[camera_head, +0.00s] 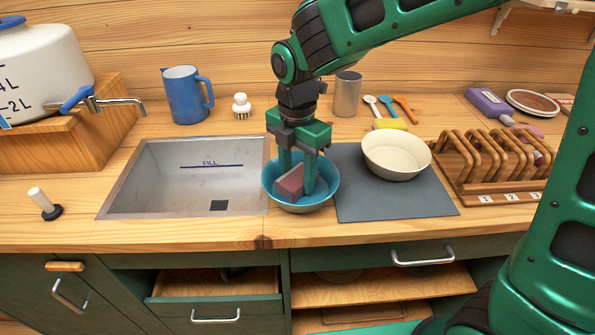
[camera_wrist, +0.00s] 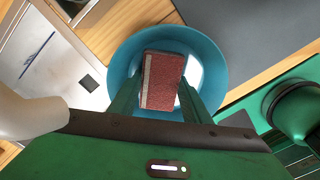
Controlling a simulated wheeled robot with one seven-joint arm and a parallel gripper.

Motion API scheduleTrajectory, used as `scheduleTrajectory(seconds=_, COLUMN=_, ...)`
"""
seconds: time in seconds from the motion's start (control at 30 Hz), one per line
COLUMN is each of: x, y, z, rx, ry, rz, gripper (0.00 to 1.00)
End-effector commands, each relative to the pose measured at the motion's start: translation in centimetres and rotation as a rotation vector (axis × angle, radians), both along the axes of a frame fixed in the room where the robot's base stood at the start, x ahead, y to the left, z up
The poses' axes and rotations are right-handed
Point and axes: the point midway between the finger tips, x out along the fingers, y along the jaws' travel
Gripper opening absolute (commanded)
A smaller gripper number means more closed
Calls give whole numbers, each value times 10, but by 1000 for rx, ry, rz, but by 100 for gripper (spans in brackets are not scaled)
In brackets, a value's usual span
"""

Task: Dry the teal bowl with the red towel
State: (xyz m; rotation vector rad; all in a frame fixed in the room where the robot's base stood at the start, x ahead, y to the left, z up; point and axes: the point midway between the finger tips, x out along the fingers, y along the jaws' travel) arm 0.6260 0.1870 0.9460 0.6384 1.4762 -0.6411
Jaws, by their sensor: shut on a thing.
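The teal bowl (camera_head: 322,196) stands upright on the wooden counter between the sink and the grey mat, its right side by the mat's edge. My gripper (camera_head: 300,182) points down into the bowl and is shut on the red towel (camera_head: 290,183), a folded block with a pale edge. In the wrist view the red towel (camera_wrist: 165,82) sits between the two fingers, inside the teal bowl (camera_wrist: 122,62). The towel hides part of the bowl's inside, and I cannot tell whether it touches the bottom.
The empty sink (camera_head: 190,185) is on the left. A cream bowl (camera_head: 396,155) stands on the grey mat (camera_head: 375,205). A wooden rack (camera_head: 490,170) is on the right. A blue jug (camera_head: 184,95), a white brush (camera_head: 241,105) and a grey cup (camera_head: 347,94) stand behind. A drawer below is open.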

Motion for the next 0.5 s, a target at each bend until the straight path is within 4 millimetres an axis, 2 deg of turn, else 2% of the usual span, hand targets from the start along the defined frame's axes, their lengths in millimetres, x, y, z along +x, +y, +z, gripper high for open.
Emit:
scheduleTrajectory(seconds=0.17, x=0, y=0, z=2, rx=-1, ry=1, rz=0, gripper=25)
scheduleTrajectory(seconds=0.5, x=0, y=0, z=30, rx=1, ry=-1, rz=-1, gripper=25)
